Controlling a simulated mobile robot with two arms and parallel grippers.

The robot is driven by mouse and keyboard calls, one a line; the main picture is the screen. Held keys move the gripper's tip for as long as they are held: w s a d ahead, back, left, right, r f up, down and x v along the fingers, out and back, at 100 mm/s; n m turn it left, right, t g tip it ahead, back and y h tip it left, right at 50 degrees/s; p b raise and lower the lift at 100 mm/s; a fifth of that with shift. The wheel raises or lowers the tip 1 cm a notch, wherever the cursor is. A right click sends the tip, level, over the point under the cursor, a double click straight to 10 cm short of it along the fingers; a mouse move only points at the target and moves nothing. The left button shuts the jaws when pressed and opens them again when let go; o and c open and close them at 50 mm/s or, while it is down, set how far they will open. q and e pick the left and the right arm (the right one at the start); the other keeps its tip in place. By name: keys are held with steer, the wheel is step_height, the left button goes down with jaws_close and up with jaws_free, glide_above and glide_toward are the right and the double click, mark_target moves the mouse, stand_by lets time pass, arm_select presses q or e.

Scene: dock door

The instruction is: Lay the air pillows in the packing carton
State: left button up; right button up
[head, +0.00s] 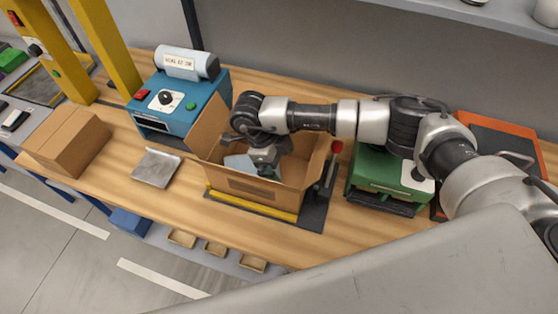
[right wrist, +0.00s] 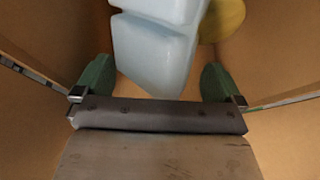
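The packing carton (head: 285,196) stands open on the bench with its flaps up. My right gripper (head: 264,168) reaches down inside it. In the right wrist view the green fingers of this gripper (right wrist: 157,78) are spread wide. A pale blue-white air pillow (right wrist: 160,45) lies tilted in front of and between them, with no clear grip on it. In the head view a pale air pillow (head: 238,163) shows in the carton, partly hidden by my gripper. A rounded yellow thing (right wrist: 222,18) is beside the pillow in the carton. My left gripper is not in view.
A blue machine (head: 185,110) with a roll on top stands left of the carton, and a green machine (head: 380,178) stands right. A metal plate (head: 156,168) and a closed brown box (head: 68,143) lie further left. Yellow posts (head: 108,45) rise at the back left.

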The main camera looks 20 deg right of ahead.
steer(key=shift+r, duration=0.1)
steer(key=shift+r+p, duration=0.35)
steer(key=shift+p, duration=0.15)
steer(key=shift+w+a+r, duration=0.1)
steer(key=shift+r, duration=0.15)
steer(key=b+v, duration=0.3)
steer(key=v, duration=0.7)
steer(key=shift+w, duration=0.1)
steer(key=shift+a+r, duration=0.25)
steer(key=shift+r, duration=0.4)
